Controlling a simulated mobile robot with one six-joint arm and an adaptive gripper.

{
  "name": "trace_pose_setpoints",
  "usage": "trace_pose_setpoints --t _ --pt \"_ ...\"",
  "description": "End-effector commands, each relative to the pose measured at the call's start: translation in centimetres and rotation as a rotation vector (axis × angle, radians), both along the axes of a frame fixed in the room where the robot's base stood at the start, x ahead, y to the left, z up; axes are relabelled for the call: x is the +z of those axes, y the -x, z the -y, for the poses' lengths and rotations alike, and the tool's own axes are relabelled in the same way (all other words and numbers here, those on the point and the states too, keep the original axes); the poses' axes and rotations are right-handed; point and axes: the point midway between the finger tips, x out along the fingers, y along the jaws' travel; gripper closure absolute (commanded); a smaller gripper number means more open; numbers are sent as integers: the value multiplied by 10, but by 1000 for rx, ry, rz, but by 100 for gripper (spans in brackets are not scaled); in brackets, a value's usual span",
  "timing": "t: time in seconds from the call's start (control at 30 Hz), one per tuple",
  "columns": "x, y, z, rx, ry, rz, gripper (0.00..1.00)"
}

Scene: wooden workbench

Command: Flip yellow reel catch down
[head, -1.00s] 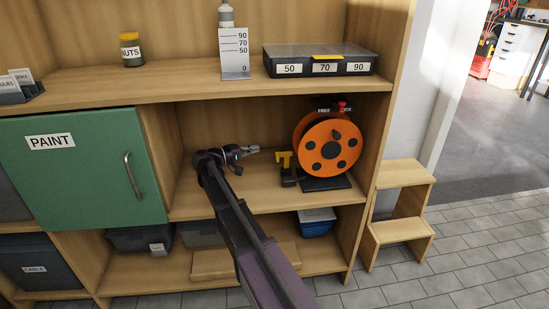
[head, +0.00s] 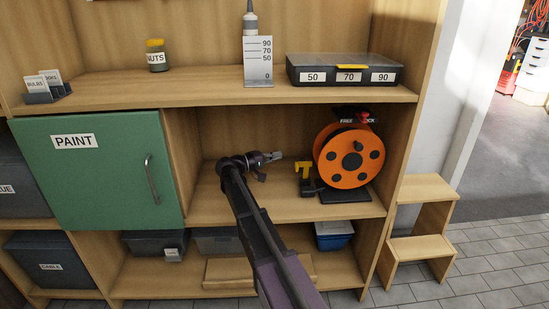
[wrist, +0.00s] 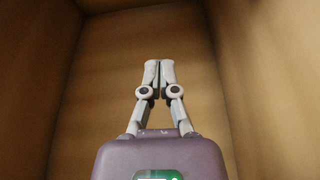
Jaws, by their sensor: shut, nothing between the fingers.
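An orange cable reel (head: 374,161) stands on a black base at the right of the middle shelf bay. A yellow catch (head: 302,170) stands upright on a black block just left of the reel.
A green PAINT door (head: 100,185) closes the bay to the left. The upper shelf holds an organizer box (head: 345,72) and a height gauge (head: 258,65). A wooden step stool (head: 424,190) stands right of the shelving. Wooden bay walls surround my gripper.

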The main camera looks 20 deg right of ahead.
Motion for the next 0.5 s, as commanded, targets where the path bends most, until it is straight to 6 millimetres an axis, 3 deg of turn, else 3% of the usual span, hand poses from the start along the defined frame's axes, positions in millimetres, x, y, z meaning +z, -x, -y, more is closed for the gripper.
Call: trace_pose_setpoints --t 0.5 --pt "2 -4 77 -1 0 0 100"
